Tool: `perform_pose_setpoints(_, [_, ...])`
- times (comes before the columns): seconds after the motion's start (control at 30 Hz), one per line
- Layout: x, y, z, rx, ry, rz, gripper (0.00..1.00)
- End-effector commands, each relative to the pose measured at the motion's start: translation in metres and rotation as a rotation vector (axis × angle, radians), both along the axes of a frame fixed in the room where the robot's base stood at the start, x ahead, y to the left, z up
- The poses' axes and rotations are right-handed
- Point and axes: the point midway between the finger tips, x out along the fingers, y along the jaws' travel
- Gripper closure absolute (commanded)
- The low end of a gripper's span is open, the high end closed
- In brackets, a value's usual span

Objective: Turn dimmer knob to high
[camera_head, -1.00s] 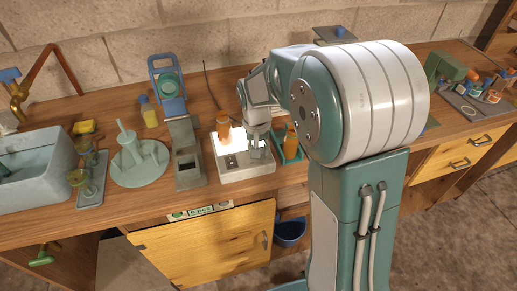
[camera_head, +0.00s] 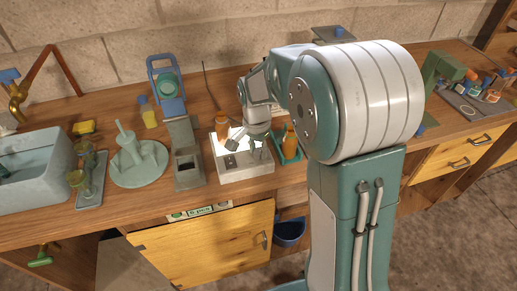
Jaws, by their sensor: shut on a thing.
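The white light box (camera_head: 246,172) stands near the front edge of the bench, with a lit, glowing top and a small dark switch-like part (camera_head: 230,161) on its front left. An orange bottle (camera_head: 222,126) stands at the back left of the box top. My gripper (camera_head: 251,146) reaches down over the right part of the box, its fingers turned so that one points left and one right. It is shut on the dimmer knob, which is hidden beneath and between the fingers. I cannot see the knob's setting.
A green tray with an orange bottle (camera_head: 290,143) stands close at the right of the box. A grey stand (camera_head: 188,165) is close at its left, then a round green base (camera_head: 140,165). A wooden door (camera_head: 205,245) hangs below.

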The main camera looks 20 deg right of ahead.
Motion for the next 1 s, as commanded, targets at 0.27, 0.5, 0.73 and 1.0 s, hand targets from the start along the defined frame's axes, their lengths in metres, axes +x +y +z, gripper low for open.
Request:
perform_pose_setpoints(0.27, [-0.0009,0.0017,-0.0014,0.004,0.005,-0.020,1.00])
perform_pose_setpoints(0.5, [-0.0008,0.0019,-0.0015,0.004,0.005,-0.019,1.00])
perform_pose_setpoints(0.73, [-0.0004,0.0011,-0.0010,0.002,0.003,-0.018,0.27])
perform_pose_setpoints(1.0, [0.0004,0.0006,0.0012,0.002,0.000,-0.018,0.27])
